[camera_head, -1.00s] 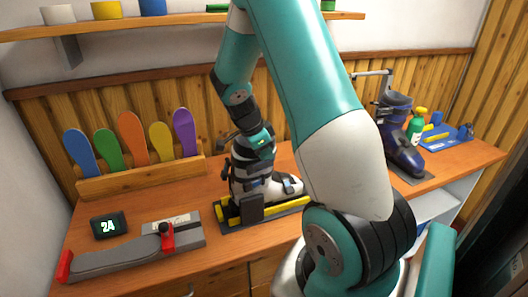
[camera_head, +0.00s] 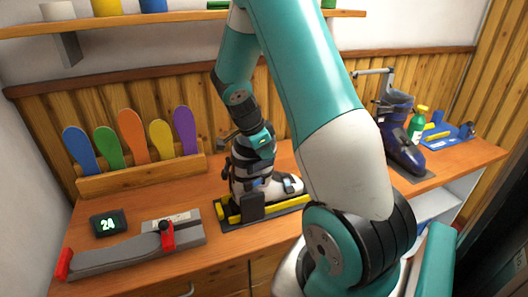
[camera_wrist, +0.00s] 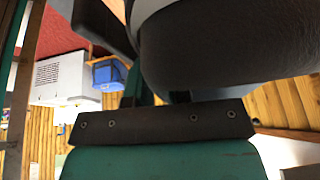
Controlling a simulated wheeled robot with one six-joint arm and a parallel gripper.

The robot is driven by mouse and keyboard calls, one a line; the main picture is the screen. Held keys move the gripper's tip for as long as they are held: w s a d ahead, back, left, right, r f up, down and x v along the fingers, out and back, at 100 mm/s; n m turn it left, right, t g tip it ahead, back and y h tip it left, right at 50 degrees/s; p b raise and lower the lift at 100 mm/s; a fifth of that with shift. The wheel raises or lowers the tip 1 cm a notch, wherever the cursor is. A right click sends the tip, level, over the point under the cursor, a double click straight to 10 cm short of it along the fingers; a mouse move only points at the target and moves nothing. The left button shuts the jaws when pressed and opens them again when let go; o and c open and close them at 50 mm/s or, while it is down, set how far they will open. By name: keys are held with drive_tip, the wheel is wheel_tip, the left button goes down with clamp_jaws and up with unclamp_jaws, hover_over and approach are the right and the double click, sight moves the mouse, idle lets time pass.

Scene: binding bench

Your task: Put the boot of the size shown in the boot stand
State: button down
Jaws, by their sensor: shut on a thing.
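The size display (camera_head: 109,223) reads 24 in green at the left of the bench. My gripper (camera_head: 254,150) is shut on the upper part of a white and dark grey boot (camera_head: 284,185). The boot is upright, toe to the right, at a low dark stand with yellow bars (camera_head: 286,208). I cannot tell whether its sole rests there. A dark blue boot (camera_head: 401,147) stands upright on a grey plate at the right, beside a metal bracket. In the wrist view a large dark rounded surface (camera_wrist: 225,45), probably the held boot, fills the upper right.
A grey clamp fixture (camera_head: 135,256) with red ends lies at the front left. Coloured insoles (camera_head: 132,137) stand in a wooden rack behind. A green bottle (camera_head: 417,126) and a blue tray (camera_head: 452,137) are at the far right. A shelf (camera_head: 180,24) runs above.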

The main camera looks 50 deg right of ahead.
drive_tip(key=c, duration=1)
unclamp_jaws()
drive_tip(key=b+v, duration=0.2)
drive_tip(key=v, duration=1.5)
drive_tip(key=shift+r, duration=0.3)
drive_tip(key=s+a+f+n+t+y+b, duration=0.1)
drive_tip(key=s+a+f+n+t+y, duration=0.15)
drive_tip(key=a+n, duration=0.7)
drive_tip(key=s+a+f+n+t+y+b, duration=0.1)
drive_tip(key=s+a+n+y, duration=0.15)
drive_tip(key=a+n, duration=0.75)
drive_tip(key=s+a+n+y, duration=0.1)
drive_tip(key=s+a+n, duration=0.3)
drive_tip(key=s+a+n+g+y, duration=0.1)
drive_tip(key=s+a+n, duration=0.3)
drive_tip(key=s, duration=0.1)
drive_tip(key=s+a+f+n+y, duration=0.1)
drive_tip(key=s+a+n, duration=0.3)
drive_tip(key=a, duration=0.1)
drive_tip(key=shift+s+f+g, duration=0.1)
drive_tip(key=shift+s+g, duration=0.05)
drive_tip(key=shift+g, duration=0.1)
